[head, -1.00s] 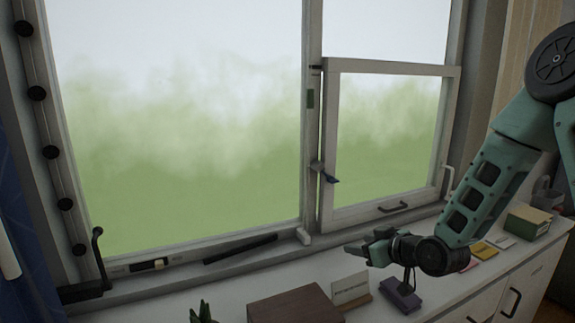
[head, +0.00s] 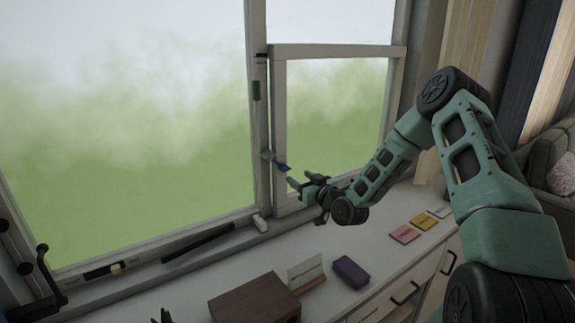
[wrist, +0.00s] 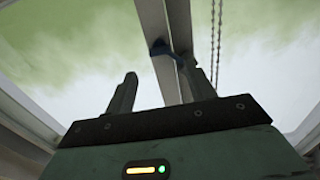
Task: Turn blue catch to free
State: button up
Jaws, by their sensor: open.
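The blue catch (head: 281,166) is a small lever on the frame post between the big window pane and the small hinged sash (head: 335,50). It also shows in the wrist view as a dark blue piece (wrist: 160,48) at the post, beyond the fingers and between them in the picture. My gripper (head: 298,180) is close to the catch, just below and to its right in the head view. Its two fingers are apart in the wrist view (wrist: 157,90), with nothing held. I cannot tell whether a finger touches the catch.
The white sill counter (head: 345,245) runs under the window. On it are a brown box (head: 255,300), a card on a stand (head: 305,272), a purple block (head: 351,272) and coloured note pads (head: 405,233). A bead chain (wrist: 216,40) hangs right of the post.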

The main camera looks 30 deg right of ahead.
aim_at(287, 170)
jog(key=w+p, duration=0.2)
jog(key=w, duration=0.5)
jog(key=shift+w+a+p, duration=0.1)
jog(key=shift+w+p, duration=0.25)
jog(key=shift+w, duration=0.05)
jog(key=c, duration=1)
